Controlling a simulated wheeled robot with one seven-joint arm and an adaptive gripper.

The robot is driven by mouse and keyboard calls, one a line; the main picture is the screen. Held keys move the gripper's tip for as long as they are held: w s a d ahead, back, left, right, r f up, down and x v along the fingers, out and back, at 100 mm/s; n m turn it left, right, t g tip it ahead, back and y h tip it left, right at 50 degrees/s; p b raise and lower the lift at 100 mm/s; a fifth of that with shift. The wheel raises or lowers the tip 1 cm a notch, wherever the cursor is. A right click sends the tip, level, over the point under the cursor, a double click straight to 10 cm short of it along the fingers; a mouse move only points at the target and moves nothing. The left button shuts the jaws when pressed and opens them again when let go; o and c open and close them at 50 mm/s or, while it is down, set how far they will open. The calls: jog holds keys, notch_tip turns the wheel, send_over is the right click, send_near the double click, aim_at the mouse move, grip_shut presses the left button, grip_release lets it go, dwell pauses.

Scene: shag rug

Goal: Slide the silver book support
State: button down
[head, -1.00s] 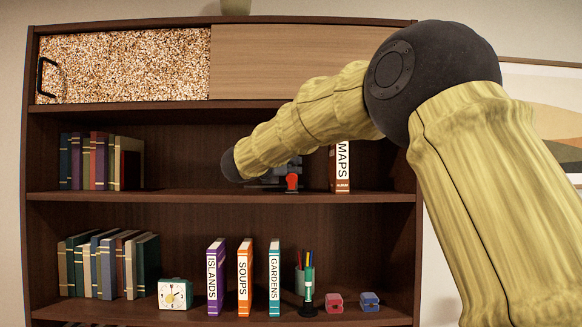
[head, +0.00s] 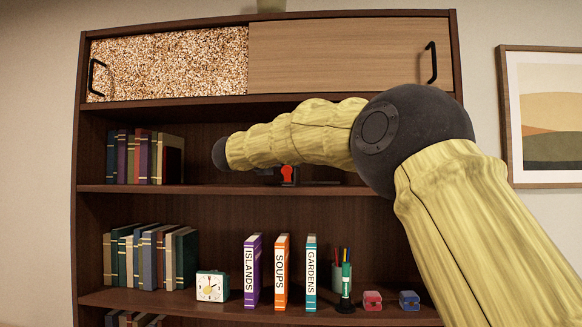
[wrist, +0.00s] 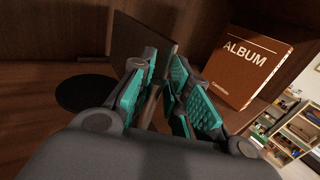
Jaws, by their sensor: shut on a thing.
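In the wrist view, my gripper (wrist: 160,82) has its teal-padded fingers closed on the near edge of an upright thin plate (wrist: 138,42), which I take to be the silver book support. It looks dull grey-brown in the shade here, and its lower part is hidden by the fingers. The plate stands on the wooden shelf, to the left of a leaning orange-brown ALBUM book (wrist: 250,62), with a gap between them.
A flat black disc (wrist: 86,93) lies on the shelf left of my fingers. In the head view, a red object (head: 287,174) stands on the upper shelf (head: 210,188) below my arm. Books (head: 140,158) stand at that shelf's left. The lower shelf holds books, a clock (head: 211,286) and small items.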

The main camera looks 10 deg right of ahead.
jog(key=shift+a+r, duration=0.1)
jog(key=shift+a, duration=0.1)
jog(key=c, duration=1.5)
grip_release()
jog(key=shift+w+d, duration=0.1)
jog(key=v, duration=1.2)
